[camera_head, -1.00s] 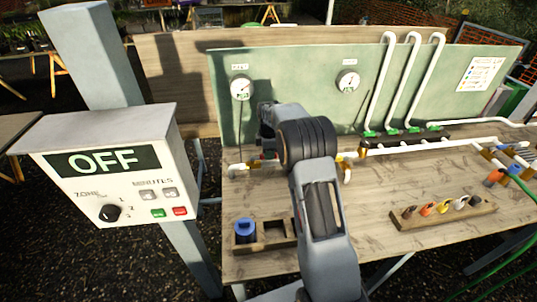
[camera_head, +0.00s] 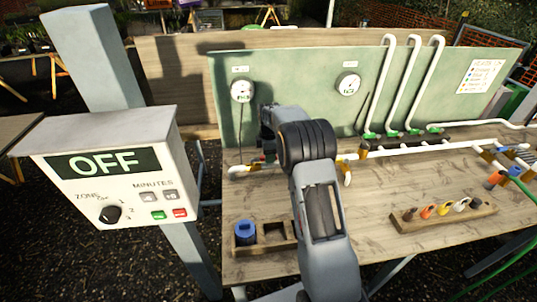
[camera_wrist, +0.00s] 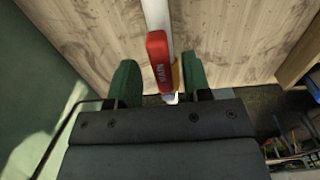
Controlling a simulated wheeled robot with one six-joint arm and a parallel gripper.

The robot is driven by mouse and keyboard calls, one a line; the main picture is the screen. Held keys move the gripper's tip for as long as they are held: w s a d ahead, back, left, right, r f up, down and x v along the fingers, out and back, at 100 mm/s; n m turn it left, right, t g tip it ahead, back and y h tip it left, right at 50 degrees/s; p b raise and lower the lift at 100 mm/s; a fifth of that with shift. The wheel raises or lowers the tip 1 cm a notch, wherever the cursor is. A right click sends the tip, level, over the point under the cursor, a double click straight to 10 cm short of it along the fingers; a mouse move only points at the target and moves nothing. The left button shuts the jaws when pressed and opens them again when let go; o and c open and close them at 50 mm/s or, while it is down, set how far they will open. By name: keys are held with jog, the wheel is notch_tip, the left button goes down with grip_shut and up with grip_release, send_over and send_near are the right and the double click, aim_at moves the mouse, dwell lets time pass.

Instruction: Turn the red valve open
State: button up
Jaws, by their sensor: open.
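The red valve handle (camera_wrist: 159,62), marked MAIN, shows in the wrist view over a white pipe (camera_wrist: 155,14). In that view it looks roughly in line with the pipe. My gripper (camera_wrist: 162,82) is open, with one green fingertip on each side of the handle and a visible gap to each. I cannot tell how far the fingertips are above or below the handle. In the head view my arm hides most of the gripper and the valve, at the left end of the white pipe (camera_head: 243,169).
A green panel (camera_head: 300,85) with two round gauges (camera_head: 348,84) stands behind the pipe. A grey control box (camera_head: 110,170) reading OFF is at left. A wooden holder (camera_head: 272,243) with a blue item and a rack (camera_head: 440,217) of coloured fittings sit on the bench's front part.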

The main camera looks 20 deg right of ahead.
notch_tip(320, 180, up, 14)
jog(key=b, duration=0.1)
dwell(0.6)
jog(key=shift+f, duration=0.1)
dwell(0.3)
notch_tip(320, 180, down, 5)
jog(key=s+m, duration=0.3)
jog(key=m, duration=0.5)
jog(key=s+a+r+m+t, duration=0.1)
jog(key=s+a+m, duration=0.1)
jog(key=s, duration=0.7)
jog(key=s+a+r+m+t, duration=0.1)
jog(key=s+a+m+t, duration=0.1)
jog(key=s, duration=0.7)
jog(key=s+a+r+m+t, duration=0.1)
jog(key=s+a+r+m, duration=0.1)
jog(key=s, duration=0.7)
jog(key=shift+s+a+m, duration=0.3)
jog(key=shift+a+m, duration=0.35)
jog(key=shift+m, duration=0.35)
jog(key=shift+s, duration=0.1)
